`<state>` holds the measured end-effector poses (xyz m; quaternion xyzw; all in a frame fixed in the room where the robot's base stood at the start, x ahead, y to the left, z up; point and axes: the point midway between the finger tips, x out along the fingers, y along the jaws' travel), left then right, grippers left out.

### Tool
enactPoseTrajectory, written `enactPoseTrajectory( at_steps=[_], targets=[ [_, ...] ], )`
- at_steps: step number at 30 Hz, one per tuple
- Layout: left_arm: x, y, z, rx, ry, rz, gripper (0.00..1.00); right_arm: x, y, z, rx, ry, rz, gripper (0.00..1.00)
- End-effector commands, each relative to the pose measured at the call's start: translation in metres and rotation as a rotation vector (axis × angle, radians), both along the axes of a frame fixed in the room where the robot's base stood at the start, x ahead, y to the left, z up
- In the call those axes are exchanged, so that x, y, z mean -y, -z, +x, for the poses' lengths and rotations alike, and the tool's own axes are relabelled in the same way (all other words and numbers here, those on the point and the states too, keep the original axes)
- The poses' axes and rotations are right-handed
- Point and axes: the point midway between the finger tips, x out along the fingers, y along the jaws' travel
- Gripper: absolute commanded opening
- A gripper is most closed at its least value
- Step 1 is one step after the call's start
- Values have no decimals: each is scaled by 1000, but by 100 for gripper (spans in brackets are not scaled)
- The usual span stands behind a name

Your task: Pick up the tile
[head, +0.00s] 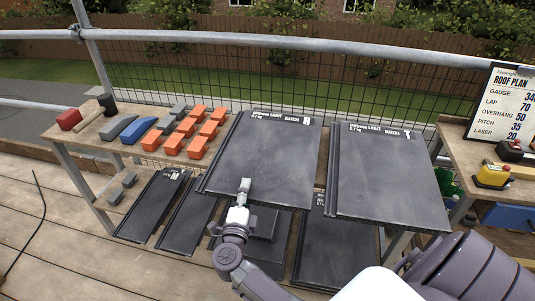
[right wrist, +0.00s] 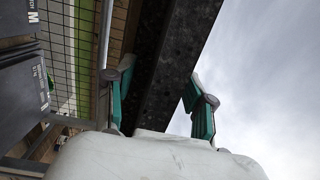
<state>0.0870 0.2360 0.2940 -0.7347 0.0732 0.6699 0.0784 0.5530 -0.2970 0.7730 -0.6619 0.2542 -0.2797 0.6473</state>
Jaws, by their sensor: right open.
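A large dark tile (head: 265,150) lies on the left of two tiles at the bench top's right part, its label at the far edge. A second dark tile (head: 385,170) lies to its right. My right gripper (head: 243,192) is at the near edge of the left tile, with one finger over its top face; the lower finger is hidden. In the right wrist view, the open fingers (right wrist: 158,95) stand on either side of a dark slab (right wrist: 168,50), with a gap visible at least on one side. My left gripper is not in view.
Orange blocks (head: 196,131), grey pieces and a red-headed mallet (head: 70,119) lie on the bench at left. More dark tiles (head: 153,206) lean or lie lower down. A right-hand bench holds a roof plan board (head: 501,104) and a yellow tool (head: 492,175). Mesh and rails run behind.

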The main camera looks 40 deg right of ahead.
Motion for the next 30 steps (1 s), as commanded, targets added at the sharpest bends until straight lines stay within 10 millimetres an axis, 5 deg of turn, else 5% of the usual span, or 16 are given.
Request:
enactPoseTrajectory(
  at_steps=[9,19,30],
  targets=[
    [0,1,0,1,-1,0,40,4,-1,5,0,0,1,54],
    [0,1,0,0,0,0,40,4,0,4,-1,0,1,0],
    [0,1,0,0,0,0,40,4,-3,5,4,0,-3,0]
  ],
)
